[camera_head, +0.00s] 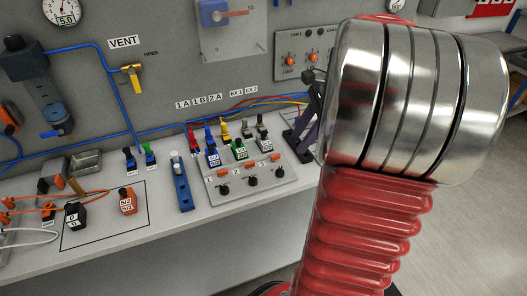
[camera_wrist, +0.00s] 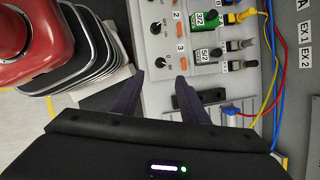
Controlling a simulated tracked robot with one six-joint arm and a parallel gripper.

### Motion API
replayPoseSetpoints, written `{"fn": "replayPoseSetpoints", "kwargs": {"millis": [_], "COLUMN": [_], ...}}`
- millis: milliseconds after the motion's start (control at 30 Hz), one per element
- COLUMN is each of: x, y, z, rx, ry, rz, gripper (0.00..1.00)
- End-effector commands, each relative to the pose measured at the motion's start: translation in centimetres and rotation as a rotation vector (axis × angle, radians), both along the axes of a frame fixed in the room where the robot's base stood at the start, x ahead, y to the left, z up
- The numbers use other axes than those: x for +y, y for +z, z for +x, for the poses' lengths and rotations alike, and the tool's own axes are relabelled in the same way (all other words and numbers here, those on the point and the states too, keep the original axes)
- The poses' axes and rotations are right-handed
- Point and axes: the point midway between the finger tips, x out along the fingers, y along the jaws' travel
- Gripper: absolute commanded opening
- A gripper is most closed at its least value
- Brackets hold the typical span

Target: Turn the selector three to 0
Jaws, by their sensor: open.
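Selector three is a small black knob (camera_wrist: 167,64) on a pale grey panel (camera_wrist: 153,45), beside the orange lamp and the label 3 in the wrist view. It also shows at the panel's right end in the head view (camera_head: 280,173). Its pointer direction is too small to tell. My gripper (camera_wrist: 159,76) is open, its two dark fingers apart with nothing between them. In the wrist view the knob lies just ahead of the gap between the fingertips. In the head view my arm hides most of the gripper.
Selector two (camera_head: 253,181) and selector one (camera_head: 225,190) sit left of it in the head view. Valve blocks with coloured tubes (camera_head: 239,148) stand behind. A blue slide (camera_head: 181,187) lies to the left. The front bench edge is clear.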

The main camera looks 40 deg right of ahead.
Motion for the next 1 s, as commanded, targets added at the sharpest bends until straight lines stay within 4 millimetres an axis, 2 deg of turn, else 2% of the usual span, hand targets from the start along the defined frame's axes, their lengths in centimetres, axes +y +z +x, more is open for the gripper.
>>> {"fn": "replayPoseSetpoints", "kwargs": {"millis": [33,133,567,767,1000], "x": [-0.7,-1.1,-0.9,-0.3,0.8], "y": [-0.2,-0.3,-0.6,-2.4,-5.8], "z": [-0.2,-0.3,-0.2,0.3,1.3], "rx": [0.003,0.008,0.008,0.008,0.009], "ry": [-0.029,-0.051,-0.048,-0.048,-0.048], "rz": [0.013,0.025,0.025,0.026,0.027], "gripper": [0.4,0.4,0.4,0.4,0.4]}}
